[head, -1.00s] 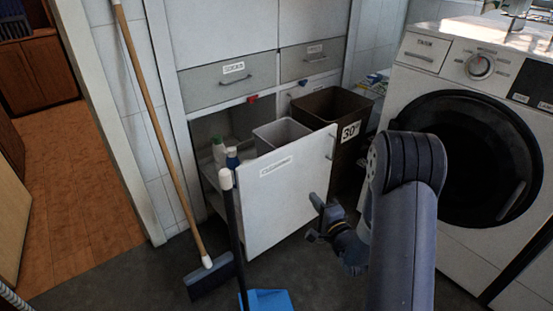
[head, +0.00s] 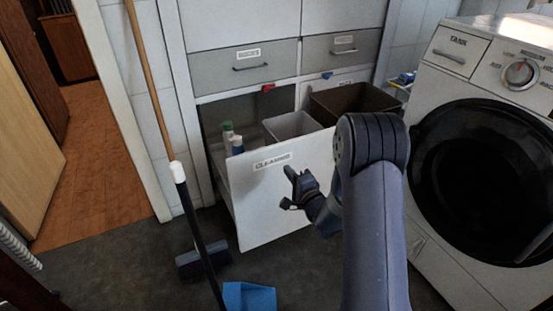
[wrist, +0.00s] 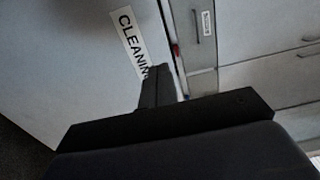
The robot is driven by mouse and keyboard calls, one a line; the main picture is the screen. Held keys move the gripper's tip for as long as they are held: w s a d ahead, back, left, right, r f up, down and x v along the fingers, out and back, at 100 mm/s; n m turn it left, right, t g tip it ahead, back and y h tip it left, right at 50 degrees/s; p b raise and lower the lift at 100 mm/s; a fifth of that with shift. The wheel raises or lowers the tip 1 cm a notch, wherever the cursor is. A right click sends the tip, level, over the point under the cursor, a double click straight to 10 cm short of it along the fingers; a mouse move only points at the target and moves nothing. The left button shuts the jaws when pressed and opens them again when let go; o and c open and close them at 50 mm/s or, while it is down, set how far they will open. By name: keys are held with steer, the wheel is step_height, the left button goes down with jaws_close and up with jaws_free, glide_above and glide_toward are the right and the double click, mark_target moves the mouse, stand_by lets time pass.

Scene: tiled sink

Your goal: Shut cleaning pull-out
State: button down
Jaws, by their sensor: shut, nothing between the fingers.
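The cleaning pull-out is a white front panel (head: 275,210) labelled "CLEANING", standing out from the cabinet. Behind it are a grey bin (head: 291,127) and bottles with green and blue parts (head: 233,141). My gripper (head: 288,187) is shut and empty, in front of the panel's right half, just below the label. In the wrist view the panel (wrist: 65,50) and its label (wrist: 131,42) lie right beyond my shut fingers (wrist: 152,85). I cannot tell whether the fingertips touch the panel.
A brown bin (head: 352,102) stands to the right of the pull-out. A washing machine (head: 490,160) fills the right.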

mark_target(273, 152)
steer(key=b+x, duration=0.2)
steer(key=x, duration=0.6)
steer(key=shift+w+a, duration=0.15)
steer(key=shift+w, duration=0.2)
steer(key=shift+w, duration=0.1)
